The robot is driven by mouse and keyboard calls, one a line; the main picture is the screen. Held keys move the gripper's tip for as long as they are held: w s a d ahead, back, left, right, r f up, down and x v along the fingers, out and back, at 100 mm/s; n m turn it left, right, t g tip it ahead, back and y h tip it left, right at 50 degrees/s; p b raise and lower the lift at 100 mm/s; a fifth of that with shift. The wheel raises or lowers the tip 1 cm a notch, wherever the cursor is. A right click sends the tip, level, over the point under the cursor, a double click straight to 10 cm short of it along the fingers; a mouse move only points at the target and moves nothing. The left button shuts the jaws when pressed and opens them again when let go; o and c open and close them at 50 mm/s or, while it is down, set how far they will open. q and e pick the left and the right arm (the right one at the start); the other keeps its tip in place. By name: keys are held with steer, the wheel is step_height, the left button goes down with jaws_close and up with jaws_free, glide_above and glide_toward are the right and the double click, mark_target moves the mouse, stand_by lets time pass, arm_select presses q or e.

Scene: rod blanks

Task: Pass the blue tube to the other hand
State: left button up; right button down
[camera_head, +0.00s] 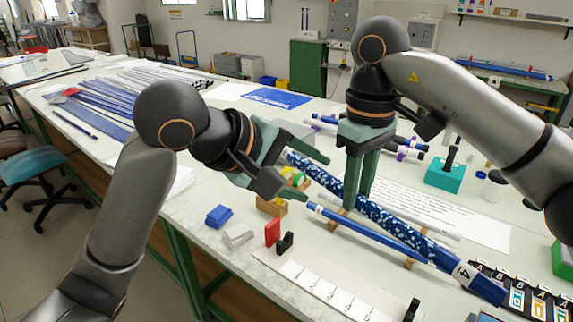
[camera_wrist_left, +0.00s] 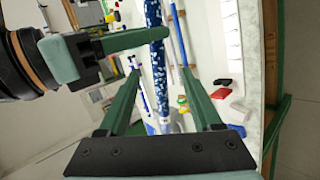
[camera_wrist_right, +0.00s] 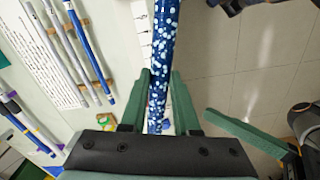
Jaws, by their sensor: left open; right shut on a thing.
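The blue tube (camera_head: 383,217) is long, dark blue with white speckles, with a plain blue end marked 4 at the lower right. My right gripper (camera_head: 356,200) points down and is shut on it, left of its middle, holding it tilted above the table. The tube shows between its fingers in the right wrist view (camera_wrist_right: 163,60). My left gripper (camera_head: 316,182) is open near the tube's upper left end. In the left wrist view the tube (camera_wrist_left: 155,65) runs between the left fingers, which do not close on it.
A plain blue rod (camera_head: 375,232) and a pale rod lie on wooden supports below. A numbered white board (camera_head: 315,283), red block (camera_head: 272,232), blue block (camera_head: 219,215) and teal box (camera_head: 444,176) stand on the table. Blue rods lie at the far left.

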mark_target(332, 187)
arm_select(q)
steer(key=x, duration=0.6)
steer(key=shift+w+d+f, duration=0.15)
steer(key=shift+w, duration=0.1)
jaws_close()
steer(key=shift+f, duration=0.1)
arm_select(e)
steer(key=c, duration=0.6)
jaws_free()
steer(key=shift+o, duration=0.2)
